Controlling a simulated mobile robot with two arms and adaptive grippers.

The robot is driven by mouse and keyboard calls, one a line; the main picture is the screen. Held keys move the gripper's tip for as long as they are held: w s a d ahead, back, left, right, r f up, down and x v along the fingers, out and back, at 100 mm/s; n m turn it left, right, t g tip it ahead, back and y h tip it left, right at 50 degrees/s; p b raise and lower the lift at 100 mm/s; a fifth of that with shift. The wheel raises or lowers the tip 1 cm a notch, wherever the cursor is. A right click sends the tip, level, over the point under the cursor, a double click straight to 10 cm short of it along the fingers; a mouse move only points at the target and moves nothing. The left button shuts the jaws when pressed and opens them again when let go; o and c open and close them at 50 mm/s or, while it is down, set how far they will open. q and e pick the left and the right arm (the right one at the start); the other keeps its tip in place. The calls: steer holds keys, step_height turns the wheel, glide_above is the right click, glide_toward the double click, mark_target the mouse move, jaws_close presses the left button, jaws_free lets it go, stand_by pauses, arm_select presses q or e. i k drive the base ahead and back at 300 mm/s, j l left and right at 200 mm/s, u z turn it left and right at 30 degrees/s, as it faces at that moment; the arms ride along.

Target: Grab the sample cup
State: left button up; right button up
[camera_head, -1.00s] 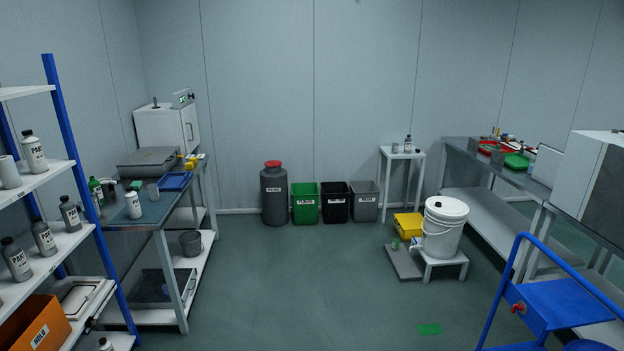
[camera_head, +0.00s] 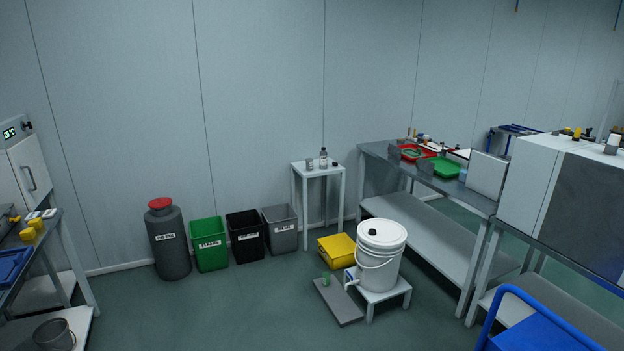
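I cannot tell for certain which thing is the sample cup. A small grey cup (camera_head: 310,164) stands on a small white side table (camera_head: 321,171) by the back wall, beside a bottle (camera_head: 323,158) with a dark cap. A small green item (camera_head: 326,278), maybe a cup, is on a grey board (camera_head: 339,302) on the floor, near the spigot of a white lidded bucket (camera_head: 380,257). The bucket sits on a low white stool (camera_head: 384,294). Neither of my grippers is in view.
A yellow box (camera_head: 337,249), a grey bin (camera_head: 281,229), a black bin (camera_head: 245,236), a green bin (camera_head: 209,244) and a dark drum (camera_head: 168,240) line the back wall. A long bench (camera_head: 430,178) and a blue cart (camera_head: 540,331) are right. The middle floor is clear.

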mark_target(326, 276)
steer(key=i+l+z, duration=0.15)
steer(key=i+z, duration=0.15)
steer(key=i, duration=0.75)
steer(key=i+j+z, duration=0.1)
steer(key=i+z, duration=0.25)
steer(key=i, duration=0.75)
